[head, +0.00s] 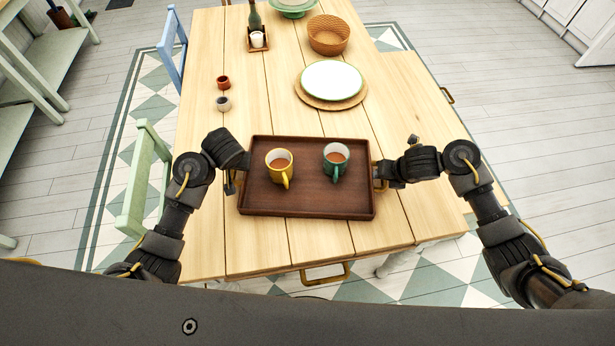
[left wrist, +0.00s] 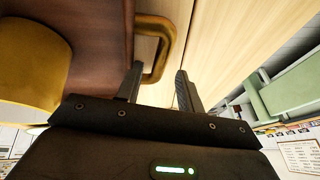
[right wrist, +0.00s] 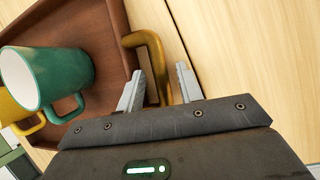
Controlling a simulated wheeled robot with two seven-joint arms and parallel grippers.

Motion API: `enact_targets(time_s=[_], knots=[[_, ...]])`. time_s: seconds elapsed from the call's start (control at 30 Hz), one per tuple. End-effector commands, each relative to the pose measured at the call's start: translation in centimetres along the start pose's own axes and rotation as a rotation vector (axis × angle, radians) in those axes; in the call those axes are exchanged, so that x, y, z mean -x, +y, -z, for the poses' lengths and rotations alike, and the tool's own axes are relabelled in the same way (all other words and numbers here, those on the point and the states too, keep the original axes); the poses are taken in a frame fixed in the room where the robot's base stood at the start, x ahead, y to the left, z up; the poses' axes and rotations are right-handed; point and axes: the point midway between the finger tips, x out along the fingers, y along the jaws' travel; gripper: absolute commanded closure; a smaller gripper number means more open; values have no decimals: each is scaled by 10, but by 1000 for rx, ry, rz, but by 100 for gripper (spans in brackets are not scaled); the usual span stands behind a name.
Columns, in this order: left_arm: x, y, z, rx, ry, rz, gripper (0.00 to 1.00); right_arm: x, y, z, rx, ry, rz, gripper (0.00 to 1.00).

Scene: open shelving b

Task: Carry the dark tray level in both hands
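The dark brown tray (head: 305,198) lies flat on the wooden table. In the head view both grippers are partly hidden by my own wrists.
Beyond the tray are a white plate on a woven mat (head: 333,104), two small cups (head: 223,83), a wicker basket (head: 328,36) and a bottle in a caddy (head: 256,24). A green chair (head: 146,180) stands left of the table. The table's front edge is clear.

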Motion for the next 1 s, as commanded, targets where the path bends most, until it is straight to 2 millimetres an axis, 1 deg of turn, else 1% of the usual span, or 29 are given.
enact_targets(time_s=[0.03,0.2,0.3,0.4,0.63,0.73,0.87,0.93,1.0], knots=[[9,1,0,2,1,-3,62,0,1,0,1,0,-2,62],[34,0,0,3,0,-1,62,0,1,0,1,1,-2,62],[45,-1,0,2,1,1,62,0,1,0,1,1,-2,62],[52,-1,-1,1,-2,1,62,0,1,0,1,1,-2,62],[56,-2,-1,1,-3,3,62,1,1,0,2,0,-3,62],[56,-2,-1,1,-3,3,62,5,2,-1,2,-1,-5,62],[56,-2,-1,1,-3,3,62,20,2,-1,4,-2,-6,62],[56,-2,-1,1,-3,3,62,32,1,-2,5,-5,-3,62],[56,-2,-1,1,-3,3,62,40,2,-6,13,-15,0,62]])
